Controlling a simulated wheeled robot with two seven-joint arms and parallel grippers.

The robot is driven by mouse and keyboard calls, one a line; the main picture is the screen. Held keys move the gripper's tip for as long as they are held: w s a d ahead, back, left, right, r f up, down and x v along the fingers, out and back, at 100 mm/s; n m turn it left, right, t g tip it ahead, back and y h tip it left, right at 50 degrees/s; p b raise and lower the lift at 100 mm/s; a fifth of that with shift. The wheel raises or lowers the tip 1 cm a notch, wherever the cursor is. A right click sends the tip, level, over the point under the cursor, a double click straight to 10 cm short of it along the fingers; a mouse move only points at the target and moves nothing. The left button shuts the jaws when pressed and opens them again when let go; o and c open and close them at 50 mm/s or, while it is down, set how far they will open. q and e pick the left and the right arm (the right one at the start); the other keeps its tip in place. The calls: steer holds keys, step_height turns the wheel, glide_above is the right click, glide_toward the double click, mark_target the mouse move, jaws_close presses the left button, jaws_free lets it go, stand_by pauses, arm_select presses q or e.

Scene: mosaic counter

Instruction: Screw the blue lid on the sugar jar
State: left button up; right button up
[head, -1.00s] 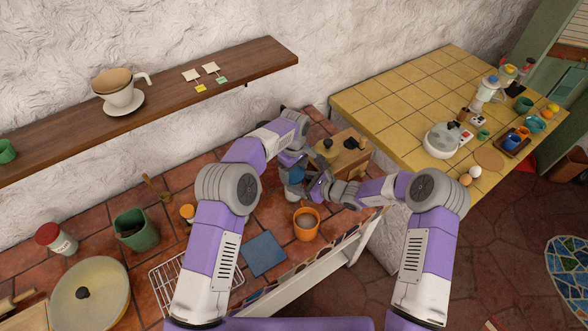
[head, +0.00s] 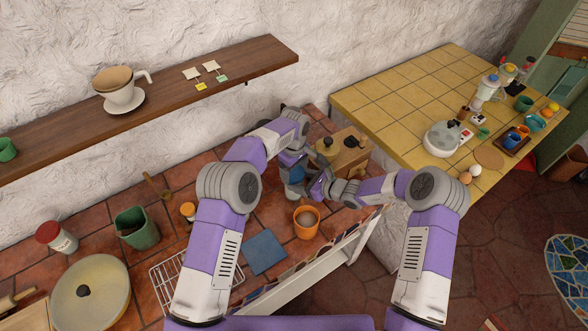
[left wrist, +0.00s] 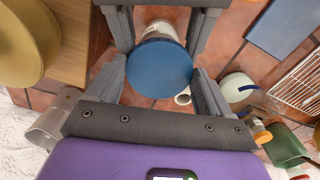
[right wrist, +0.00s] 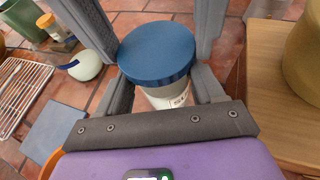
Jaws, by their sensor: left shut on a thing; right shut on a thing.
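The blue lid (right wrist: 157,50) sits over the mouth of the sugar jar (right wrist: 170,97), a pale jar with a partly visible printed label. I cannot tell whether its threads are engaged. My left gripper (left wrist: 158,60) is shut on the blue lid, which shows from above between its fingers in the left wrist view. My right gripper (right wrist: 160,78) is shut on the sugar jar below the lid. In the head view both grippers meet above the counter's far end, and my arms partly hide the jar and lid.
A wooden grinder box (head: 345,152) stands close beyond my grippers. An orange mug (head: 306,222) and a blue mat (head: 264,252) lie nearer. A wire rack (head: 168,280), green pot (head: 136,229) and large lidded pan (head: 105,300) are at left. A shelf (head: 160,95) overhangs the back.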

arm_select(q)
steer(key=shift+s+a+f, duration=0.15)
steer(key=shift+f, duration=0.2)
steer(key=shift+r, duration=0.3)
steer(key=shift+d+r, duration=0.15)
steer(key=shift+d, duration=0.05)
steer(key=shift+r, duration=0.3)
stand_by(0.4)
steer(key=shift+a+f, duration=0.1)
steer(key=shift+f, duration=0.35)
steer(key=shift+f, duration=0.25)
steer(key=shift+c, duration=0.5)
